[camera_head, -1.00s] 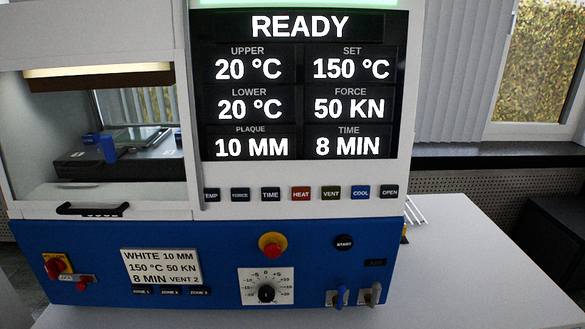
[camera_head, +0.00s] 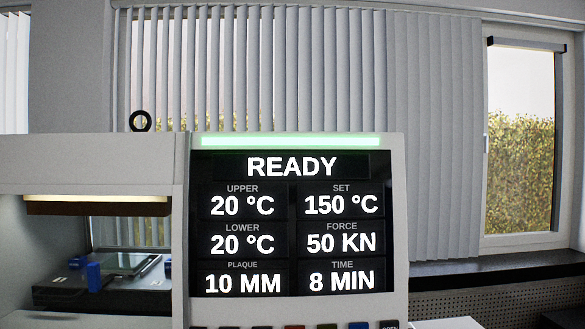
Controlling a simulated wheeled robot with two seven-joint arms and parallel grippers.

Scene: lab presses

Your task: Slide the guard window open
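The lab press (camera_head: 398,215) fills the lower left and middle of the head view. Its guard window (camera_head: 85,215) is at the left, and the lit chamber with a dark platen and blue parts shows through it. The guard's black handle, seen earlier, is below the picture edge now. I cannot tell from this view how far the window is open. Neither of my grippers shows.
The press display (camera_head: 290,225) reads READY, with 20 °C upper and lower and 150 °C set. A row of buttons is cut off at the bottom edge. Blinds (camera_head: 300,75) and a room window (camera_head: 522,150) stand behind.

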